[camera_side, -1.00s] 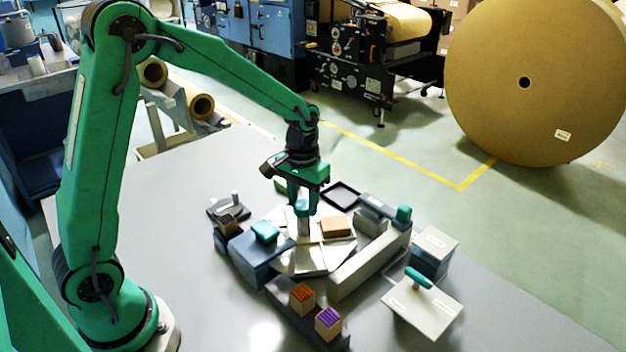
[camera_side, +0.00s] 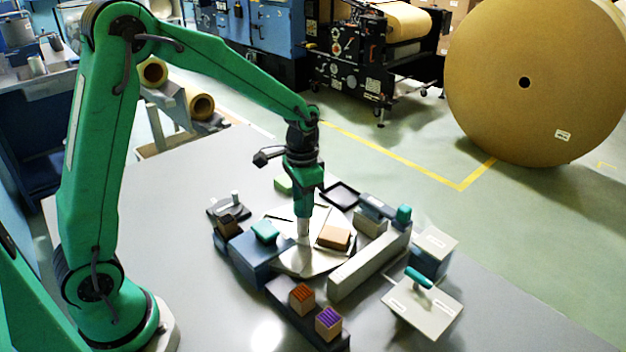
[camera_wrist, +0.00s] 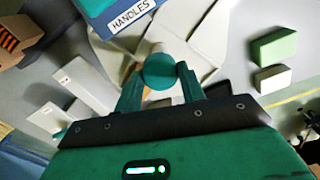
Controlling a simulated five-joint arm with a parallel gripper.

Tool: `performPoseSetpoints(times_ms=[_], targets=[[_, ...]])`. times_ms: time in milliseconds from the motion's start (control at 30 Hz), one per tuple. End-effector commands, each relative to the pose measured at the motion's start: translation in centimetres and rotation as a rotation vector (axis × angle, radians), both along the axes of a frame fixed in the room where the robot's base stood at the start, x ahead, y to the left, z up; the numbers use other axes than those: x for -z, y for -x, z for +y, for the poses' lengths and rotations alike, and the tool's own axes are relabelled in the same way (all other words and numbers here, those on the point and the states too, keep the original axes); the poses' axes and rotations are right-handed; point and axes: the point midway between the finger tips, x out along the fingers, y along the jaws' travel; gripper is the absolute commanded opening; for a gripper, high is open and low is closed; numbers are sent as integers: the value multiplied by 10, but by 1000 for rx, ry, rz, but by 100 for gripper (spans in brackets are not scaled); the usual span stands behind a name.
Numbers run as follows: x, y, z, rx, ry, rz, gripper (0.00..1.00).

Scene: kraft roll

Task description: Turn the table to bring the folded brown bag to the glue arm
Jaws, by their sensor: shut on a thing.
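My gripper (camera_side: 304,212) is upright over the pale round turntable (camera_side: 290,265). It is shut on the turntable's knob; the wrist view shows the round teal knob top (camera_wrist: 160,72) between both fingers (camera_wrist: 158,80). In the side view the fingers hide the top, and a pale post (camera_side: 303,229) shows below them. The folded brown bag (camera_side: 334,237) lies on the turntable just right of the post, near the long grey bar. I cannot tell for certain which part is the glue arm.
A blue box (camera_side: 262,262) marked HANDLES in the wrist view (camera_wrist: 108,12) stands left of the turntable. The long grey bar (camera_side: 370,265) flanks its right side. A tray with orange (camera_side: 302,297) and purple (camera_side: 329,321) striped blocks is in front. A teal-handled plate (camera_side: 425,305) lies right.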

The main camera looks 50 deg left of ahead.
Motion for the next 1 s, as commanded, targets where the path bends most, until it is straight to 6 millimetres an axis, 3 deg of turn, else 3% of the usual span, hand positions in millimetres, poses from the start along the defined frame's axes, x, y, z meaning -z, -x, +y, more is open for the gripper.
performPoseSetpoints(times_ms=[1000], targets=[[-2, -1, 0, 473, -1, -3, 0]])
